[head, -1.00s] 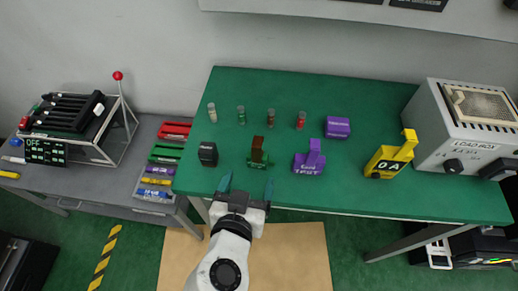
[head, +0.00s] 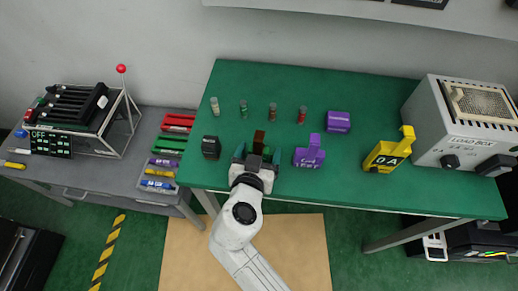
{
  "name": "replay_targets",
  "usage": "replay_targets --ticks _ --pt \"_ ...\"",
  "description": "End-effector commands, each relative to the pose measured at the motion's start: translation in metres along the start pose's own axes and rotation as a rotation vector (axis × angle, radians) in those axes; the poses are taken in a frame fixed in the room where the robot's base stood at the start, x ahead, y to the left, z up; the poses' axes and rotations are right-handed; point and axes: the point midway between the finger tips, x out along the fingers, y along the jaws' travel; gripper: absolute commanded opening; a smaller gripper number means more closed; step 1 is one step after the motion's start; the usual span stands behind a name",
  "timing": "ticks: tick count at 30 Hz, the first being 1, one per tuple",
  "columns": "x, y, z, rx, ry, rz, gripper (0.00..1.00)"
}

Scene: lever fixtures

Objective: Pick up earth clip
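My gripper (head: 257,154) is open, with one teal finger on each side of this clip. The gripper hides most of the clip's lower part. I cannot tell whether the fingers touch it.
A black block (head: 211,147) stands to the left, a purple clip (head: 309,152) close to the right. Farther right are a yellow clip (head: 389,152) and a grey load box (head: 468,125). Several small cylinders (head: 243,109) and a purple block (head: 338,121) stand behind.

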Motion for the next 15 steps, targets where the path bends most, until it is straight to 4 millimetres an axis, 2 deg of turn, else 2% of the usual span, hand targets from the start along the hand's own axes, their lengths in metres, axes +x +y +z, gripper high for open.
replay_targets --ticks 2,15 --pt "-0.0001 0.0 0.0 0.0 0.0 0.0 0.82" --pt "-0.0003 0.0001 0.0 0.0 0.0 0.0 0.4"
